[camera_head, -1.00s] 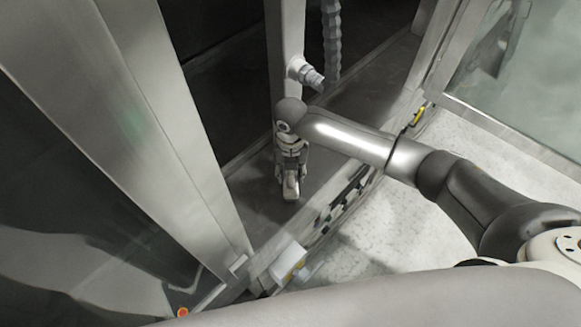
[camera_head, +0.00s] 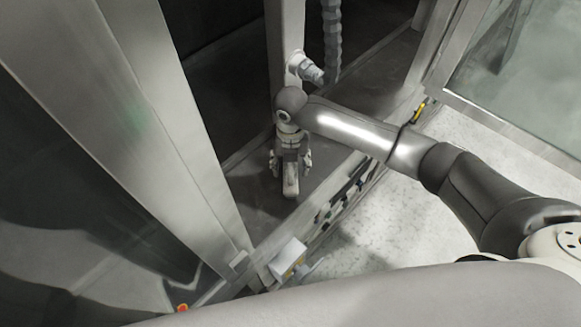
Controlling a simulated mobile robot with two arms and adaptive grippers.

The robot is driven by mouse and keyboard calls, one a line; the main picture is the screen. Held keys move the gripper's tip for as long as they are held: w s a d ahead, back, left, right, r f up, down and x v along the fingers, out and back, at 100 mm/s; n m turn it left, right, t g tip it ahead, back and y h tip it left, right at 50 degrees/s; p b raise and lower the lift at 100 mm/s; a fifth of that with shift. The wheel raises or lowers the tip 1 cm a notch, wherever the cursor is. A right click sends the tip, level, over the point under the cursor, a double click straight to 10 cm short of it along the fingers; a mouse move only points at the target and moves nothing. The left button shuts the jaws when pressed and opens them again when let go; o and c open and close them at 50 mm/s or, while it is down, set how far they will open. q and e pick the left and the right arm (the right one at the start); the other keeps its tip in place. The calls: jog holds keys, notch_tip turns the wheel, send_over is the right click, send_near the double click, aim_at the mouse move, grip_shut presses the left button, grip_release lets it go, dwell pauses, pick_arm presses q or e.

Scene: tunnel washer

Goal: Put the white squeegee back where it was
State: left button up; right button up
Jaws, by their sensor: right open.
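My right gripper (camera_head: 291,172) reaches down into the dark bay of the machine, with its fingers spread open. A small pale upright object (camera_head: 291,186), which looks like the white squeegee, stands between and just below the fingers on the dark floor of the bay. The fingers show a gap on either side of it. Its upper part is hidden by the gripper, and its exact shape is too small to tell. My left gripper is not in view.
A metal post (camera_head: 284,40) with a pipe fitting (camera_head: 308,70) and a ribbed hose (camera_head: 332,40) rises behind the gripper. A wide metal frame (camera_head: 130,120) stands left. A ledge with small colored parts and a white box (camera_head: 287,258) runs in front. A glass panel (camera_head: 530,70) is right.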

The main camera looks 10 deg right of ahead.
notch_tip(320, 180, up, 4)
jog(key=shift+b, duration=0.65)
jog(key=shift+r, duration=0.7)
